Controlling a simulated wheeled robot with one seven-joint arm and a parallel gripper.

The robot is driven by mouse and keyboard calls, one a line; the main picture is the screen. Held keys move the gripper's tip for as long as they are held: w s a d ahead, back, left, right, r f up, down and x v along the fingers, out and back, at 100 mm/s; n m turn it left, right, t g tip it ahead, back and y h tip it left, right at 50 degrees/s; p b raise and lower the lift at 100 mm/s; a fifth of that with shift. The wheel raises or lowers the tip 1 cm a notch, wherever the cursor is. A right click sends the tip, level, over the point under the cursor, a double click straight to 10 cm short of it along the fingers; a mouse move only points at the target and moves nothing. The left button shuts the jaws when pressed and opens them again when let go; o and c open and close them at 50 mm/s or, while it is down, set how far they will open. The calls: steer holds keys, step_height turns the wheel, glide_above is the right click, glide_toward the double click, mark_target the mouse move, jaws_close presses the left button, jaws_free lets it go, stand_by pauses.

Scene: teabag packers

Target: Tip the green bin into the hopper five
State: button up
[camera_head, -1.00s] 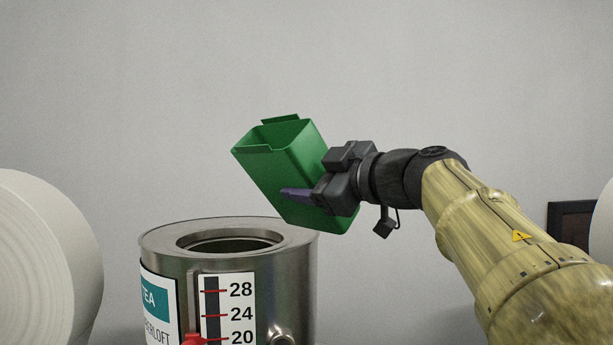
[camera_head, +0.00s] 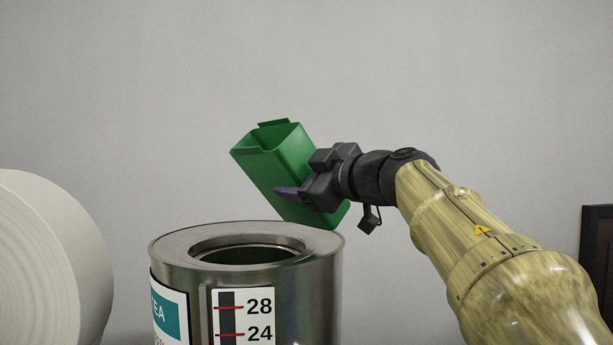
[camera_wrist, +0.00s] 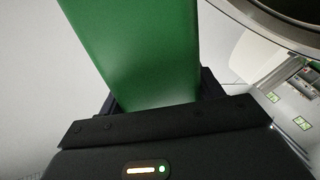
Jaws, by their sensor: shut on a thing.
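The green bin (camera_head: 283,165) is held in the air by my gripper (camera_head: 290,191), which is shut on its side. The bin is tilted with its open top toward the upper left. Its inside shows only in part, and I cannot tell what it holds. The hopper (camera_head: 330,270) is a round steel vessel with an open hole in its top, below the bin. The bin's lower end is near the hopper's right rim in the picture; I cannot tell the gap in depth. In the wrist view the green bin (camera_wrist: 140,50) fills the middle, and the hopper rim (camera_wrist: 270,28) shows at upper right.
A big white roll (camera_head: 50,260) stands left of the hopper. The hopper bears a teal TEA label (camera_head: 168,318) and a level scale (camera_head: 243,320). A dark frame (camera_head: 598,250) is at the right edge. The air above and left of the bin is clear.

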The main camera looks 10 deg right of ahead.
steer(key=shift+w+a+f, duration=0.1)
steer(key=shift+w+a, duration=0.1)
steer(key=shift+w, duration=0.5)
steer(key=shift+s+d+n, duration=0.25)
steer(key=shift+s+n, duration=0.35)
steer(key=shift+s, duration=0.15)
steer(key=shift+w+f, duration=0.1)
steer(key=shift+w, duration=0.25)
steer(key=shift+s, duration=0.1)
steer(key=shift+s, duration=0.1)
steer(key=shift+b, duration=0.3)
steer(key=shift+w+d+f+n, duration=0.1)
steer(key=shift+w+f+n, duration=0.05)
steer(key=shift+w+n, duration=0.25)
steer(key=shift+s, duration=0.1)
stand_by(0.5)
